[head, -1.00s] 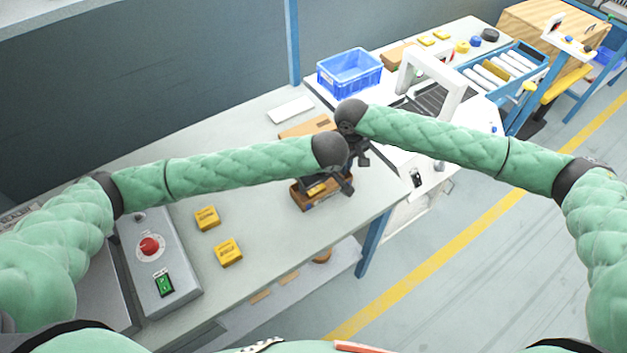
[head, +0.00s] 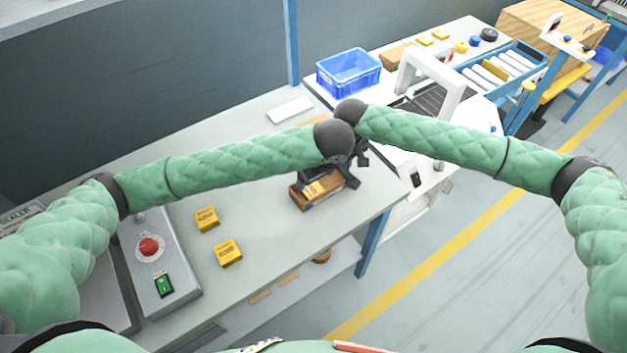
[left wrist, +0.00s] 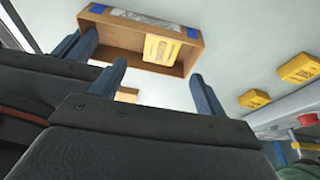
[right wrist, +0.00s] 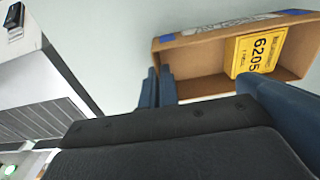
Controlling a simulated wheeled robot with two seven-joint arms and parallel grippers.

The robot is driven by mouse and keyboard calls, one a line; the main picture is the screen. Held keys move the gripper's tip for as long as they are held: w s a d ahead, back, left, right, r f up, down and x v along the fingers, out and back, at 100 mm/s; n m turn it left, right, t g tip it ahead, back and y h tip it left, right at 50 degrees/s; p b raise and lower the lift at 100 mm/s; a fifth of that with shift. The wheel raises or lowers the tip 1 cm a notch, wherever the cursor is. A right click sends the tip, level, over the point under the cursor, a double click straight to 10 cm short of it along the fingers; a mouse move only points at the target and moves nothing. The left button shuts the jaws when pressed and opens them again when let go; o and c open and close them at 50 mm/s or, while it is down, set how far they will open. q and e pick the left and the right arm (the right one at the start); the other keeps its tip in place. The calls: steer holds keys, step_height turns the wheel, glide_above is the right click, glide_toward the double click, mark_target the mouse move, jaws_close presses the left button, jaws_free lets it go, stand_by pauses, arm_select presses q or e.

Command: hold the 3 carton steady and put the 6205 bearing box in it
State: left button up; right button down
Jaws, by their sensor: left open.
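The open brown carton (head: 322,201) stands on the bench near its front edge; it also shows in the left wrist view (left wrist: 122,46) and the right wrist view (right wrist: 205,54). The yellow 6205 bearing box (right wrist: 258,53) is inside it, against one long wall, label showing; it also shows in the left wrist view (left wrist: 162,50). My left gripper (left wrist: 157,85) is open and empty beside the carton, apart from the box. My right gripper (right wrist: 204,80) has its fingers apart at the carton's near side; whether they touch the carton is unclear.
Two yellow boxes (head: 207,218) (head: 228,252) lie on the bench left of the carton. A control box (head: 155,270) with a red button is further left. A blue crate (head: 349,72) and a white arch (head: 432,80) over a conveyor stand behind. The bench between is clear.

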arm_select(q)
steer(key=v, duration=0.7)
steer(key=shift+r, duration=0.1)
arm_select(e)
steer(key=c, duration=1.6)
jaws_free()
